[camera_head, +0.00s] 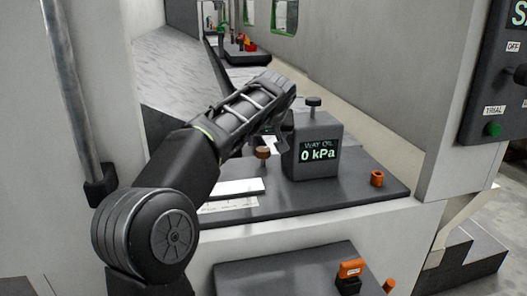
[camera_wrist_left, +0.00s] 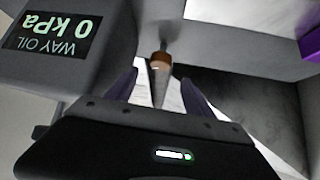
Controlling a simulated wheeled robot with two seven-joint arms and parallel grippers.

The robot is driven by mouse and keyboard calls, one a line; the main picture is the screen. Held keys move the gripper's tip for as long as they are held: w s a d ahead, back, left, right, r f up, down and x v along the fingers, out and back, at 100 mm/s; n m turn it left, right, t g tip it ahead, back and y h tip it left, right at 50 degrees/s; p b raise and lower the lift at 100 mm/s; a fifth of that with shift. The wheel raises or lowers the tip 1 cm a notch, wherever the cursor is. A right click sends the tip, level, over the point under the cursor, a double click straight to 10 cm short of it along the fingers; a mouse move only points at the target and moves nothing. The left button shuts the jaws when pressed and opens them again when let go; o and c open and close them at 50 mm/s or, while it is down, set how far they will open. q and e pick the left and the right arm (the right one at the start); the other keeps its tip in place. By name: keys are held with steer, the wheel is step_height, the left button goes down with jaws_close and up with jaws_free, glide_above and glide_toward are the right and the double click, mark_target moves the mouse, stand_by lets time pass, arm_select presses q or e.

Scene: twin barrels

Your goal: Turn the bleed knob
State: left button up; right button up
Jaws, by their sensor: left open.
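A grey box (camera_head: 316,155) with a display reading "WAY OIL 0 kPa" stands on the dark tray. A dark knob (camera_head: 314,103) sits on top of it. A small brown knob (camera_head: 263,153) stands upright just left of the box; I cannot tell which knob is the bleed knob. My left gripper (camera_head: 268,138) is beside the box, over the brown knob. In the left wrist view, the brown knob (camera_wrist_left: 160,58) appears between the fingertips of the open gripper (camera_wrist_left: 159,80), with no clear contact. The display shows upside down there (camera_wrist_left: 52,33). My right gripper is not in view.
The dark tray (camera_head: 345,199) also holds white papers (camera_head: 232,187) and an orange cylinder (camera_head: 377,178). A lower dark shelf (camera_head: 285,270) carries an orange-topped part (camera_head: 350,268). A vertical grey bar (camera_head: 72,90) is at left, and a control panel (camera_head: 495,85) at right.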

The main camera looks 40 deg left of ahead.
mark_target(263, 150)
arm_select(q)
steer(key=shift+f, duration=0.1)
steer(key=x, duration=0.7)
steer(key=shift+w+a+f, duration=0.2)
steer(key=shift+w+f, duration=0.05)
steer(key=shift+c, duration=0.5)
steer(key=shift+p, duration=0.3)
jaws_close()
